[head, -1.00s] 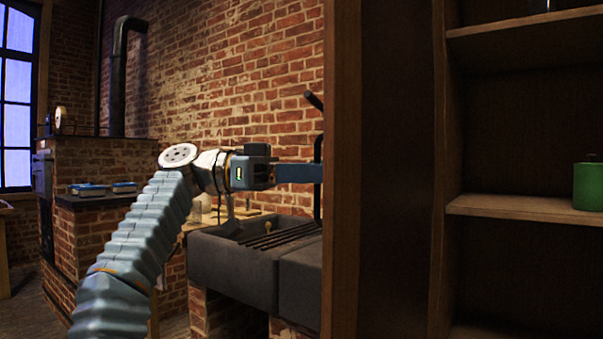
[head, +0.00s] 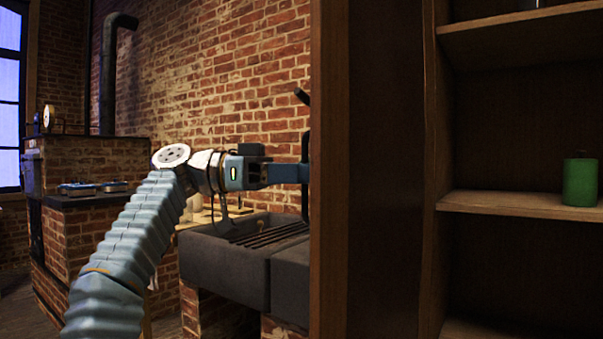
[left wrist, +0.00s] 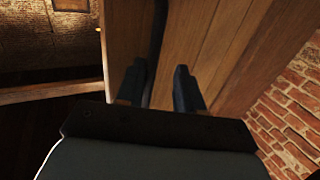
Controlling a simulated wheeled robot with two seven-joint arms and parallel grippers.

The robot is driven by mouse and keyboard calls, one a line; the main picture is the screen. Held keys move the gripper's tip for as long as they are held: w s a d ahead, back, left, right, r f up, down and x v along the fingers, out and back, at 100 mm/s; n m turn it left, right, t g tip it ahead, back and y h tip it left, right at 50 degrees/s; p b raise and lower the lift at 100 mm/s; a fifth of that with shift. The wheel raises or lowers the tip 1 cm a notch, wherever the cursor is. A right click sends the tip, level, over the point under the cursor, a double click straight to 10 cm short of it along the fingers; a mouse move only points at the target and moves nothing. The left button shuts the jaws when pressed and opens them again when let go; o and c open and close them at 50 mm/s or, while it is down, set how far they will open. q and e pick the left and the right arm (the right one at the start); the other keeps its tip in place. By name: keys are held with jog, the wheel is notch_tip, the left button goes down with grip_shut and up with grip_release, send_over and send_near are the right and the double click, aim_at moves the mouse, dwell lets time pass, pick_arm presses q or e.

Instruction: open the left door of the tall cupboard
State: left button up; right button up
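The left door (head: 385,170) of the tall cupboard stands swung out, its dark inner face and its lighter near edge (head: 330,170) showing in the head view. To its right the cupboard's shelves (head: 515,204) are exposed. My left gripper (left wrist: 157,88) is at the door's outer side; in the head view its fingertips are hidden behind the door edge. In the left wrist view the dark bar handle (left wrist: 157,35) runs between the two spread fingers, nearer the left one, with a gap on the right. The wooden outer face (left wrist: 205,40) lies beyond. My right gripper is out of view.
A dark stone sink (head: 225,262) stands left of the door, below my left arm. A brick stove (head: 90,225) is farther back at the left. A green jar (head: 580,182) stands on a cupboard shelf. A brick wall (head: 230,80) is behind.

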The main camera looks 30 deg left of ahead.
pick_arm(q)
jog(key=p+v, duration=0.4)
jog(key=v, duration=0.9)
jog(key=shift+s+a, duration=0.2)
jog(key=shift+a, duration=0.2)
